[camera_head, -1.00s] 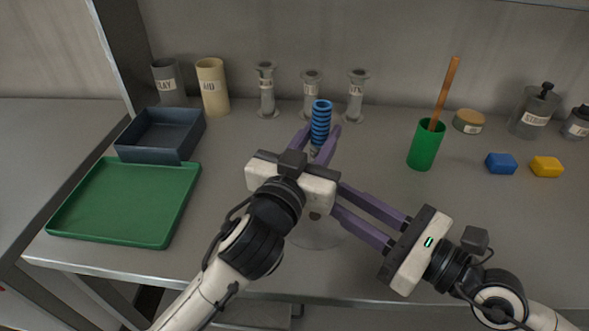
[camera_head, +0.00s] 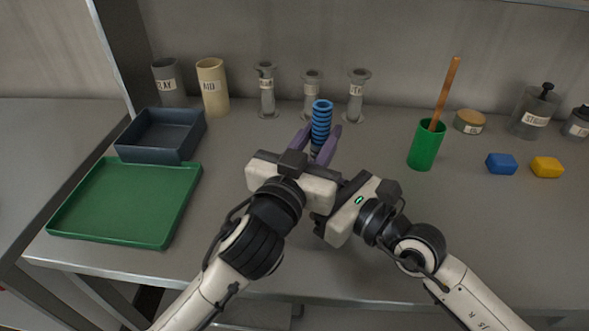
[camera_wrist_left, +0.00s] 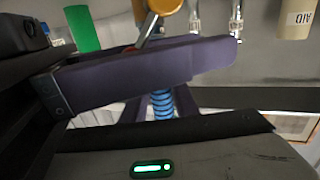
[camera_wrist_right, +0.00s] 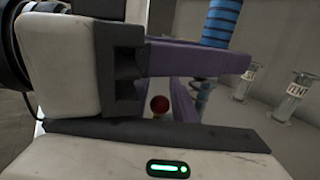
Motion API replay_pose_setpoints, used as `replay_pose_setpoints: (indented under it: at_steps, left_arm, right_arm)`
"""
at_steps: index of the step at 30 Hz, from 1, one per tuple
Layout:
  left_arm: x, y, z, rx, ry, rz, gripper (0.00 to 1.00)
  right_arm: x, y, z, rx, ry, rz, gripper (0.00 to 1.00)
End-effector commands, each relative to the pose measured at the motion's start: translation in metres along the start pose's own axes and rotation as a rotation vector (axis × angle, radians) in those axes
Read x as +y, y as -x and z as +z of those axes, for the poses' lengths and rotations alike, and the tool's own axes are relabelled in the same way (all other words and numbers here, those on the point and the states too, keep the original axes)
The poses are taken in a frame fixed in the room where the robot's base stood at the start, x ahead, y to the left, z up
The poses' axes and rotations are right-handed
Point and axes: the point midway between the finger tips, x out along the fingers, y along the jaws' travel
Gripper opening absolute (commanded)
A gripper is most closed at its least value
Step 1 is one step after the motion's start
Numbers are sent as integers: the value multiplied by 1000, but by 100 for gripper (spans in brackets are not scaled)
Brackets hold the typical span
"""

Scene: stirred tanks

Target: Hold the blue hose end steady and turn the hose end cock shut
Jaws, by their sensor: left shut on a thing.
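The blue ribbed hose end (camera_head: 321,122) stands upright near the middle of the bench. My left gripper (camera_head: 317,148) is shut on it, its purple fingers either side. The hose also shows between the fingers in the left wrist view (camera_wrist_left: 162,103). My right gripper (camera_wrist_right: 215,90) is close in, low and to the right of the left gripper; its fingers are hidden in the head view. In the right wrist view its fingers look apart, with a red ball knob (camera_wrist_right: 160,104), seemingly the cock's handle, showing between them. Whether they touch it is unclear. The cock's body is mostly hidden.
A green tray (camera_head: 60,222) and a dark bin (camera_head: 160,155) lie at left. Labelled jars and glass fittings (camera_head: 356,100) line the back. A green cup (camera_head: 424,150) with a wooden stick, a blue block (camera_head: 501,163) and a yellow block (camera_head: 546,167) are at right.

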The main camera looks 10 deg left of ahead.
Motion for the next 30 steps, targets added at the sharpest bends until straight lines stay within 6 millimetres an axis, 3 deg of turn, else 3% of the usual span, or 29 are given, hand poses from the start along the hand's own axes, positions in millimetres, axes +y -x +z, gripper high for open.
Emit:
replay_pose_setpoints:
  at_steps: [2, 6, 19, 30]
  left_arm:
    - [0, 0, 1, -2, 0, 0, 2]
    - [0, 0, 1, -2, 0, 0, 2]
    - [0, 0, 1, -2, 1, 1, 2]
    - [1, 0, 2, -4, 1, 1, 2]
  right_arm:
    - [0, 0, 0, 0, 0, 0, 22]
    - [0, 0, 0, 0, 0, 0, 0]
    - [10, 0, 4, -82, 9, 30, 0]
    - [2, 7, 2, -226, 4, -1, 0]
